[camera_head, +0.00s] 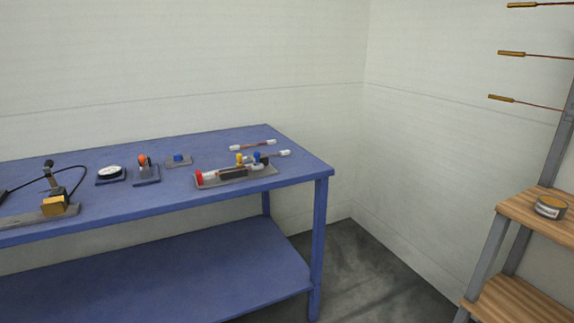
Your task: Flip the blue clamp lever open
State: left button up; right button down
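A clamp fixture with a grey base plate (262,173) lies near the right end of the blue workbench. A small blue part (257,157), which looks like the blue clamp lever, stands up at the fixture's right side. It is too small to tell whether it is open or closed. A yellow part (239,158) is just left of it, and a red part (199,177) is at the fixture's left end. Neither of my grippers shows in the head view.
The blue workbench (110,211) also holds a small plate with a blue block (178,158), an orange-topped device (144,163), a round dial (111,172) and a stand with a brass block (55,205). A white-ended rod (253,145) lies behind the fixture. A wooden shelf (530,208) stands right, across open floor.

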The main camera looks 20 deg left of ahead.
aim_at(255, 157)
jog(key=u, duration=0.55)
jog(key=i, duration=1.25)
jog(key=u, duration=0.95)
